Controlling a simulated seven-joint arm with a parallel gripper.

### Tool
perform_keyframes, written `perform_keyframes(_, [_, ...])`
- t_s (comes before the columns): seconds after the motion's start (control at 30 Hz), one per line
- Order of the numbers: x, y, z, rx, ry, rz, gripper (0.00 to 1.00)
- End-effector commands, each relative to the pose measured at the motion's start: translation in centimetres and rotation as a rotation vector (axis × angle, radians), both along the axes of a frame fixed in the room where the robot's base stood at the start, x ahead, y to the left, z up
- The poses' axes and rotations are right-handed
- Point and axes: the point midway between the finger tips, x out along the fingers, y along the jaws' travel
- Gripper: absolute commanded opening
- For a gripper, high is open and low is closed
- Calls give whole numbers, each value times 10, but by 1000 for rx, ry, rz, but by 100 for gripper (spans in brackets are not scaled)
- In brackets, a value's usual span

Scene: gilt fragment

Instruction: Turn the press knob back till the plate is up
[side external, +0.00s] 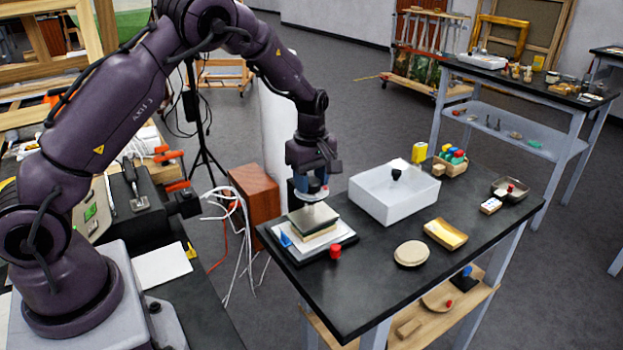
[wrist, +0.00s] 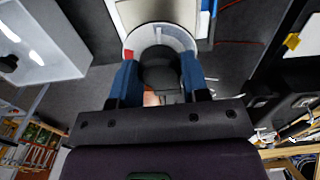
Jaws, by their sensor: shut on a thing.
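The press stands at the left end of the black table, with its pale grey-green plate (side external: 313,216) above a light block and a white base sheet (side external: 290,246). My fingers hide part of the knob. I cannot tell whether the plate touches the block below it.
A white tub (side external: 385,206) with a black item stands right of the press. A red cylinder (side external: 335,252) and a blue piece (side external: 285,240) are close to the press. A round tan disc (side external: 411,253) and a gold block (side external: 446,234) lie further right. A reddish-brown box (side external: 254,192) stands behind.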

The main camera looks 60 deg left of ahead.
Motion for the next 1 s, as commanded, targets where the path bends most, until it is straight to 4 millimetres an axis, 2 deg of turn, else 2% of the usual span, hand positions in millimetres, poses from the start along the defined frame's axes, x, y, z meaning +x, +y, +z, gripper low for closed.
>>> perform_keyframes(0.3, [0,0,2,-1,0,125,18])
perform_keyframes(0.87, [0,0,2,-2,0,152,18])
perform_keyframes(0.9, [0,0,2,-2,0,152,51])
perform_keyframes(0.97, [0,0,2,-2,0,152,65])
perform_keyframes(1.0, [0,0,1,-1,0,152,68])
